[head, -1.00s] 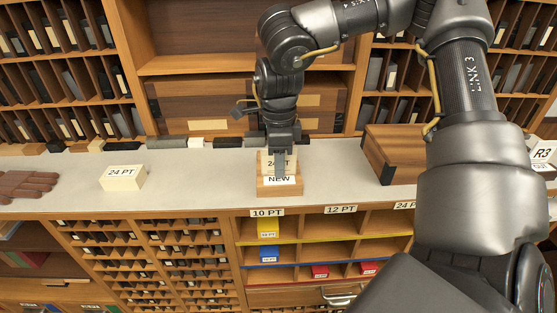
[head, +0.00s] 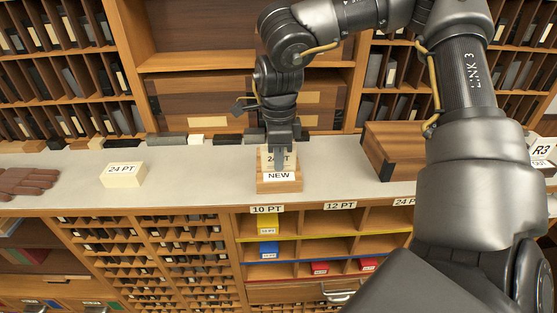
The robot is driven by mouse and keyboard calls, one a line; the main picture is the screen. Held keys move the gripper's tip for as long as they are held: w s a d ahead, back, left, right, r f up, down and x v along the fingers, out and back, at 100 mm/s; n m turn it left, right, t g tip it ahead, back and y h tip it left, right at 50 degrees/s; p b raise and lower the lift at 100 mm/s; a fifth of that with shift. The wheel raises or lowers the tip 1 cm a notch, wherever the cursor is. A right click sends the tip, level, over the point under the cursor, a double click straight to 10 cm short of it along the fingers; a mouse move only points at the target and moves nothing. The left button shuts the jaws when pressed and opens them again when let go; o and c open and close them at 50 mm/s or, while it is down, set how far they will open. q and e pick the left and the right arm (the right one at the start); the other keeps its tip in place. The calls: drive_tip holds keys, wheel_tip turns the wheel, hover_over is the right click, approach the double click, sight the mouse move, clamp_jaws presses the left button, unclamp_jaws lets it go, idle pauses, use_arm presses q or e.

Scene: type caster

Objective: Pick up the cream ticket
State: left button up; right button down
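A cream piece marked 24 PT (head: 266,163) stands upright at a small wooden holder labelled NEW (head: 280,186) on the grey counter. My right gripper (head: 280,162) points down in front of it and covers the middle of its lettering. Its fingers look close together, but I cannot tell whether they grip the cream piece. A second cream block marked 24 PT (head: 122,174) lies on the counter to the left, apart from the gripper. My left gripper is not in view.
A wooden box with dark corners (head: 393,155) stands right of the holder. Brown bars (head: 25,184) lie at the far left. Dark and pale strips line the counter's back. Below are shelves labelled 10 PT (head: 267,209) and 12 PT (head: 340,206). Counter between the cream block and holder is clear.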

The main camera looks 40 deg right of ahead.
wheel_tip(320, 180, up, 12)
drive_tip(key=shift+f+b, duration=0.1)
drive_tip(key=shift+b, duration=0.85)
drive_tip(key=shift+r+p, duration=1.3)
drive_tip(key=shift+r, duration=1.65)
